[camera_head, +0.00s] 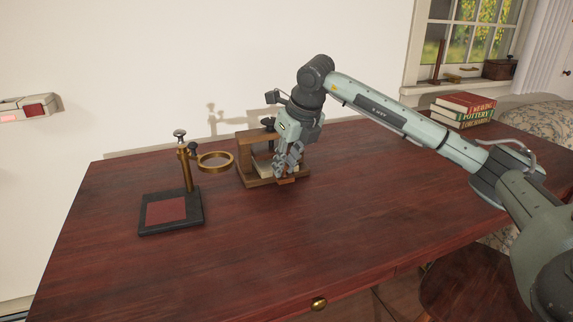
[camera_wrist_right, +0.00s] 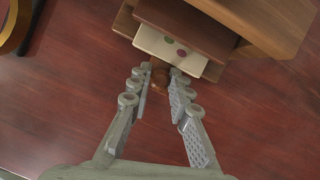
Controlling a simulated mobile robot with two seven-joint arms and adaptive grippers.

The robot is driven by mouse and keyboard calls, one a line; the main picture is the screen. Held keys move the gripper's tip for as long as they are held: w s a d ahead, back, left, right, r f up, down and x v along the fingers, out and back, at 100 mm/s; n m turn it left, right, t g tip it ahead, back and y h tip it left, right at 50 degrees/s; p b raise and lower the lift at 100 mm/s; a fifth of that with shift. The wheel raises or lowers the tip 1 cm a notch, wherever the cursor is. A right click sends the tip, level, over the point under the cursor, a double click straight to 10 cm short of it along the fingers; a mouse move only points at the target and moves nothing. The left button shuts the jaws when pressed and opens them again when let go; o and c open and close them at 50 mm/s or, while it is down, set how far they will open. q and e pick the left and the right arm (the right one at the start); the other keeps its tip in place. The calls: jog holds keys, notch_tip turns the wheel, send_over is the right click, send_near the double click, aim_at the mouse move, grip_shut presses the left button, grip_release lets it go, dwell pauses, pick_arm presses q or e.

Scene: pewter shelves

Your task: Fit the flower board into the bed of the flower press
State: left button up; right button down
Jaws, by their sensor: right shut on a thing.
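The flower press (camera_head: 243,146) is a brown wooden frame standing on the table; its wood also fills the top right of the right wrist view (camera_wrist_right: 250,22). The flower board (camera_wrist_right: 150,41) is cream with dark red and green pressed flowers. It lies partly inside the press, under a brown plate, with its near edge sticking out. My right gripper (camera_head: 288,172) is at the press's front right. In the wrist view its fingertips (camera_wrist_right: 157,74) are closed on a round brown knob at the board's near edge. How deep the board sits is hidden. My left gripper is out of view.
A brass-ringed magnifier stand (camera_head: 216,161) with a black base and red pad (camera_head: 173,212) stands left of the press. Stacked books (camera_head: 464,104) lie at the back right. The front and right of the dark red table (camera_head: 330,235) are clear.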

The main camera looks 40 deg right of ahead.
jog(key=shift+w+d+p, duration=0.2)
jog(key=shift+w+p, duration=0.15)
jog(key=shift+w, duration=0.65)
jog(key=shift+w, duration=0.1)
jog(key=shift+f, duration=0.1)
dwell(0.4)
jog(key=c, duration=1.3)
grip_release()
jog(key=v, duration=1.2)
jog(key=shift+d, duration=0.1)
